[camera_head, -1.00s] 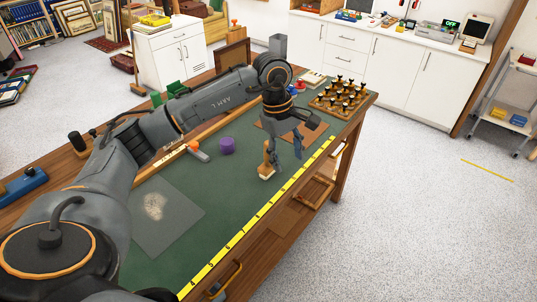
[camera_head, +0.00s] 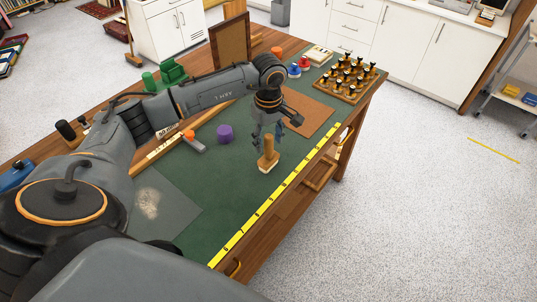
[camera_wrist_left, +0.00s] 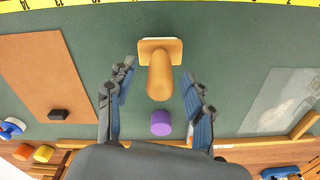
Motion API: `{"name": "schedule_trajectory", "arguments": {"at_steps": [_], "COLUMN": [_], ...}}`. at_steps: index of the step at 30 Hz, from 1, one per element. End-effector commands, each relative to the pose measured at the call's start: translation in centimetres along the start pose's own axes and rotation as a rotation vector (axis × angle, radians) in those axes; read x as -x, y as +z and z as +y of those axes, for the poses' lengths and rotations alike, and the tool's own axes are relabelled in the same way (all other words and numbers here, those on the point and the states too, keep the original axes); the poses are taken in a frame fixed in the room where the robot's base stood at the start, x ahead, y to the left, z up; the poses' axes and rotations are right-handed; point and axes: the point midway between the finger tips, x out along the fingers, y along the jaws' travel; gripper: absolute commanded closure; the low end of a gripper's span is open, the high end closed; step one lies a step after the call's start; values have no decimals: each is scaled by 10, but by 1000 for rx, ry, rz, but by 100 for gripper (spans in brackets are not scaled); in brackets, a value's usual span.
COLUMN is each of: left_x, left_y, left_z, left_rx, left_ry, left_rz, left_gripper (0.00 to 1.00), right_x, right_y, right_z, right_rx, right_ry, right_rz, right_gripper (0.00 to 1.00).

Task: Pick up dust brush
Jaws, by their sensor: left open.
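The dust brush (camera_head: 268,152) stands on the green mat with its wooden handle up and its pale bristle base down. It also shows in the left wrist view (camera_wrist_left: 160,75), upper middle. My left gripper (camera_head: 275,136) points down just above and around the top of the handle. In the wrist view its two fingers (camera_wrist_left: 158,88) are apart, one on each side of the handle, with gaps on both sides. It holds nothing. My right gripper is not in view.
A purple cylinder (camera_head: 225,134) stands left of the brush. A yellow measuring tape (camera_head: 262,212) runs along the mat's front edge. A brown board (camera_head: 308,115) and a rack of stamps (camera_head: 350,78) lie farther right. A grey sheet (camera_head: 165,203) lies front left.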

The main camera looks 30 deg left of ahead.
Motion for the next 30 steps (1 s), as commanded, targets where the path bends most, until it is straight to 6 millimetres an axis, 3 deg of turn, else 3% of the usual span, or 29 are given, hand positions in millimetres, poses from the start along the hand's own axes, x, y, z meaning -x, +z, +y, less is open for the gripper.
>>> {"name": "schedule_trajectory", "arguments": {"at_steps": [1, 5, 10, 17, 25, 30], "left_x": [-4, -24, -44, -46, -46, -46], "left_y": [1, 0, -1, -1, -1, -1], "left_z": [-1, -1, 0, 0, 0, 0], "left_rx": [0, 1, 0, -1, 0, 0], "left_ry": [-6, -7, -3, -2, -2, -2], "left_rz": [-2, -4, -2, 0, 0, 0], "left_gripper": [48, 48, 48, 48, 100, 100], "right_x": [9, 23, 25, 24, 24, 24], "right_y": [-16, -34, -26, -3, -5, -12], "right_z": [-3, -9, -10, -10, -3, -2], "right_rx": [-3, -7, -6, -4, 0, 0], "right_ry": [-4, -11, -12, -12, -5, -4], "right_rz": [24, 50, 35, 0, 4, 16], "right_gripper": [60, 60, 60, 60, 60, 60]}}
